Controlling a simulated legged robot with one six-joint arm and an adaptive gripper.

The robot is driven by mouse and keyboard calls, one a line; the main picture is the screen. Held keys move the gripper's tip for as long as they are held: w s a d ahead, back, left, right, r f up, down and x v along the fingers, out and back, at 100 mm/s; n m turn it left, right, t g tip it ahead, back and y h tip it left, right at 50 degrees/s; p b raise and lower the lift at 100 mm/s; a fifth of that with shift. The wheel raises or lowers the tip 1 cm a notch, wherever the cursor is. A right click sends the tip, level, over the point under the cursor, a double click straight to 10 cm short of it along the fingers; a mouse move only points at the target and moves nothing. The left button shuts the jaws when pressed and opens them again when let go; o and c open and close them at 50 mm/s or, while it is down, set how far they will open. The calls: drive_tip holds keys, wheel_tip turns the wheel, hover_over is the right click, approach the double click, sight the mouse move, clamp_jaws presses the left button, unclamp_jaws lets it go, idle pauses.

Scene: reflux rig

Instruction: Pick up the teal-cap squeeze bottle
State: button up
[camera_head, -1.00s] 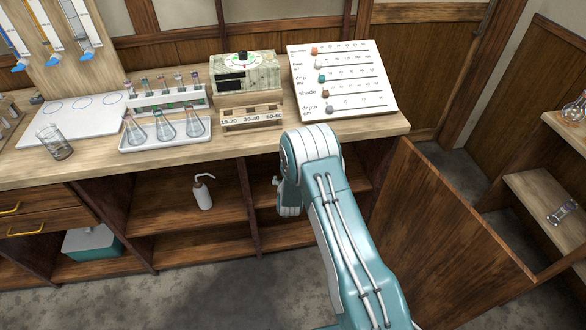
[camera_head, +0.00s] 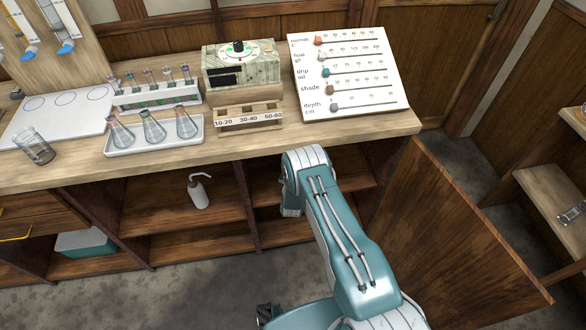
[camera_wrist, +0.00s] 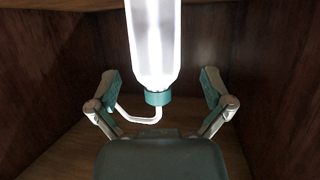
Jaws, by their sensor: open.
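The teal-cap squeeze bottle shows in the wrist view as a white body (camera_wrist: 152,45) with a teal cap (camera_wrist: 157,98) and a thin bent white spout. It appears cap-down in that picture. My gripper (camera_wrist: 160,78) is open, with one finger on each side of the bottle and a visible gap on both sides. In the head view my arm reaches under the counter at the right-hand shelf bay, and it and the counter hide the gripper and this bottle.
Another white squeeze bottle (camera_head: 199,192) with a reddish cap stands in the middle shelf bay. Dark wooden walls (camera_wrist: 265,75) enclose the gripper closely. The counter (camera_head: 330,133) overhangs, holding flasks (camera_head: 153,130) and a slider board (camera_head: 350,70). A wooden panel (camera_head: 450,230) stands right of my arm.

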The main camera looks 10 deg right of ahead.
drive_tip(key=shift+d+r+x, duration=0.1)
drive_tip(key=shift+d+x, duration=0.05)
drive_tip(key=shift+x, duration=1.5)
drive_tip(key=shift+d+r+x, duration=0.1)
drive_tip(key=shift+x, duration=1.5)
drive_tip(key=shift+d, duration=0.1)
drive_tip(key=shift+c, duration=0.3)
drive_tip(key=shift+w, duration=0.1)
drive_tip(key=c, duration=0.5)
